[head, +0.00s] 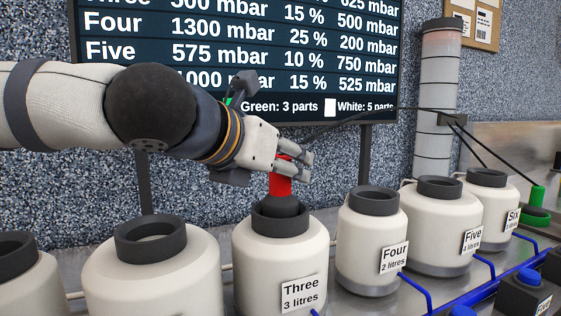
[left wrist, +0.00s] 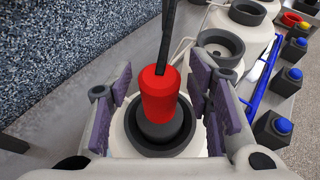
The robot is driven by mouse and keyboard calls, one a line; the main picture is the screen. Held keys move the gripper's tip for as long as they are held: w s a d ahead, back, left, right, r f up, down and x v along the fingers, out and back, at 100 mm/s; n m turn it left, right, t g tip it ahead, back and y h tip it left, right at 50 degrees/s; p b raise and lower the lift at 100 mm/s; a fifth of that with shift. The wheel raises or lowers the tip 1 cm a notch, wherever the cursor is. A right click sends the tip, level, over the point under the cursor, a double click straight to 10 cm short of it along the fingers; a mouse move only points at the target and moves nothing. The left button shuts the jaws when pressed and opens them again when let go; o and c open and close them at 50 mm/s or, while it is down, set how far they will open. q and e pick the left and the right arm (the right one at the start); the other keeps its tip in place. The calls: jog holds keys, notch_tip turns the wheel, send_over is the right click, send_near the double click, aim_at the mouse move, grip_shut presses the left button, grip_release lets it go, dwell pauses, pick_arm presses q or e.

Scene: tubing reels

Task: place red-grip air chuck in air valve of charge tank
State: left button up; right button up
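The red-grip air chuck (head: 280,183) stands upright at the top of the tank labelled Three (head: 260,255). Its dark lower end sits inside the dark collar (head: 262,222), which is the air valve. In the left wrist view the red grip (left wrist: 159,95) is seen from above, with its dark base within the collar ring (left wrist: 187,140). How deep it sits is hidden. My left gripper (head: 298,164) is around the red grip. Its purple-padded fingers (left wrist: 160,104) are spread, with a visible gap on each side of the grip. My right gripper is out of view.
Tanks Four (head: 367,245), Five (head: 432,225) and Six (head: 488,205) stand to the right, others to the left. A black hose (left wrist: 168,35) runs from the chuck. A screen (head: 240,60) hangs behind. Blue buttons (head: 529,277) and a green-grip chuck (head: 538,198) are at right.

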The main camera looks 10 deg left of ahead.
pick_arm(q)
jog(key=shift+s+a+r, duration=0.1)
jog(key=shift+s+r, duration=0.15)
jog(key=shift+r, duration=0.1)
jog(key=v, duration=1.1)
jog(key=shift+s, duration=0.25)
